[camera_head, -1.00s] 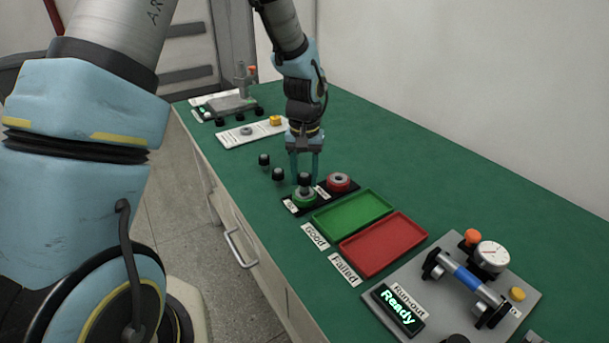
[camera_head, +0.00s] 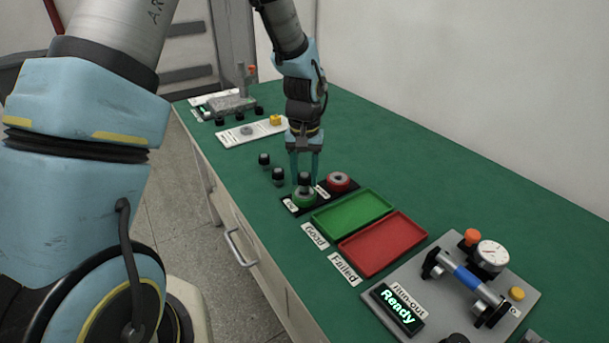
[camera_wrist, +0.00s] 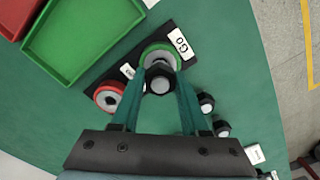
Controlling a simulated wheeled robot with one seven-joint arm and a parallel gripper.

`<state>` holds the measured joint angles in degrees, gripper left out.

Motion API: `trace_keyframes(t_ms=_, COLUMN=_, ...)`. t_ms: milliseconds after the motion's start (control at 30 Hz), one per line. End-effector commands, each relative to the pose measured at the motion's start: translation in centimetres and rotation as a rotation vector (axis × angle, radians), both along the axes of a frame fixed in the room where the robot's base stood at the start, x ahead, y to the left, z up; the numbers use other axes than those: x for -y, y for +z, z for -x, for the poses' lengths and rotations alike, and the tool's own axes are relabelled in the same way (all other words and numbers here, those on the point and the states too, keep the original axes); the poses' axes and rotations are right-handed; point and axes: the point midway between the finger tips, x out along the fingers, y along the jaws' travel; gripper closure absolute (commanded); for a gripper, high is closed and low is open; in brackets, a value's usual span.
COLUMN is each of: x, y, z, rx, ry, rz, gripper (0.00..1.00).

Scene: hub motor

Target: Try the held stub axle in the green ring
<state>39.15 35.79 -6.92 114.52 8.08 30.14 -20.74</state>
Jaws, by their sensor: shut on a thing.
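My gripper (camera_head: 305,182) points down and is shut on the stub axle (camera_head: 304,180), which has a black collar and a metal end. In the wrist view the axle (camera_wrist: 160,82) sits between the two teal fingertips (camera_wrist: 160,78). The green ring (camera_head: 304,200) is directly beneath the axle on a black plate beside the "GO" label. In the wrist view the green ring (camera_wrist: 152,49) shows as an arc behind the axle. The axle and fingers hide most of the bore, so I cannot tell how deep the axle's lower end is.
The red ring (camera_head: 338,181) is on the same black plate. Two loose stub axles (camera_head: 278,175) stand to the left. The green tray (camera_head: 352,213) and red tray (camera_head: 384,242) are empty. The run-out gauge (camera_head: 462,285) reads "Ready".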

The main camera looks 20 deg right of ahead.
Motion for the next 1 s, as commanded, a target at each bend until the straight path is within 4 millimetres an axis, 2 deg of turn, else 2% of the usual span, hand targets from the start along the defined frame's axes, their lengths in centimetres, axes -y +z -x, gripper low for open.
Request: trace_keyframes(t_ms=1000, x=0.0, y=-1.1, z=0.0, rx=0.0, ry=0.0, rz=0.0, gripper=1.0)
